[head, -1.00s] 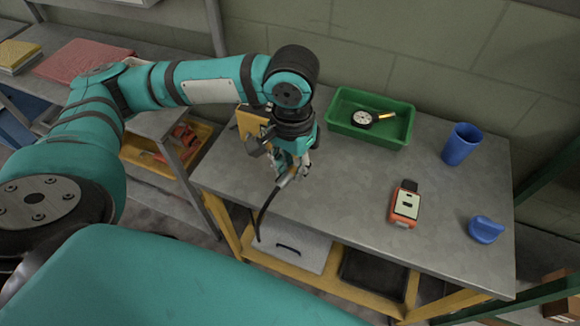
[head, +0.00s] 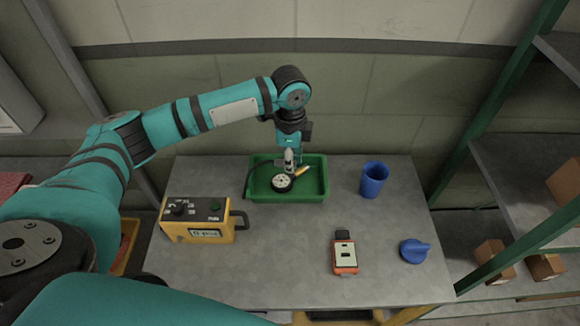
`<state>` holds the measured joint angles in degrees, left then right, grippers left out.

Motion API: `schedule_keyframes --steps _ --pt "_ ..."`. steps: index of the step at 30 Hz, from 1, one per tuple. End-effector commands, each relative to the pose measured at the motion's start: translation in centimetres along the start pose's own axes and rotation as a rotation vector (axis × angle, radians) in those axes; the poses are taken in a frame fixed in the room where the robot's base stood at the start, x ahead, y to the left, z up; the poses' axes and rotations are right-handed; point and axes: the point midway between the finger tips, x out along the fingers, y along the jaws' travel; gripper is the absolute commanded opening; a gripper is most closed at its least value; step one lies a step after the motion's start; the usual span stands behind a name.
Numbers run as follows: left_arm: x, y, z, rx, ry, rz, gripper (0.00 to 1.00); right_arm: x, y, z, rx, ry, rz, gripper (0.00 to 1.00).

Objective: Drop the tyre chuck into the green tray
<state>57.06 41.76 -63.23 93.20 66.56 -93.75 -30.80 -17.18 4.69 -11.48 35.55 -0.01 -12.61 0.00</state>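The green tray (head: 318,188) stands at the back of the grey workbench. My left gripper (head: 290,166) points down over the tray's middle. It appears shut on the tyre chuck (head: 282,164), a small metallic fitting mostly hidden by the fingers. A black hose (head: 252,172) curves from the chuck to the left, over the tray's left side. I cannot tell whether the chuck touches anything in the tray. A round black gauge (head: 282,183) with a white dial and a yellow piece lie inside the tray. My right gripper is not in view.
A yellow box with a handle (head: 200,222) stands at the bench's left. A blue cup (head: 373,180) is right of the tray. An orange meter (head: 344,254) and a blue knob-like object (head: 413,251) lie at the front right. The bench's middle is clear. Green shelving rises at right.

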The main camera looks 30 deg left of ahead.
Motion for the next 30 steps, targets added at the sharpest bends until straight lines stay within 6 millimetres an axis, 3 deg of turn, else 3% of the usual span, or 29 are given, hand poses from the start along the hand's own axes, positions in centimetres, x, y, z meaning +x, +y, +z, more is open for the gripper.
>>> schedule_keyframes --steps 1,6,14,20,30 --pt "-0.8 -0.8 0.3 0.078 -0.001 0.004 0.00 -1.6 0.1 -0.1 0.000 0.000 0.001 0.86" --pt "-0.5 -2.9 1.4 0.351 -0.006 0.005 0.00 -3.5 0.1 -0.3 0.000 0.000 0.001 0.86" --pt "0.0 -4.4 2.4 0.566 -0.011 0.005 0.00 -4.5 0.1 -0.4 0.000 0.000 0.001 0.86" --pt "1.1 -4.5 2.5 0.590 -0.013 0.005 0.00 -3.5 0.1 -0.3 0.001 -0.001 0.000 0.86" --pt "4.8 -4.5 2.6 0.588 -0.014 0.005 0.00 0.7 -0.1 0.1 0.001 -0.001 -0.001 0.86"
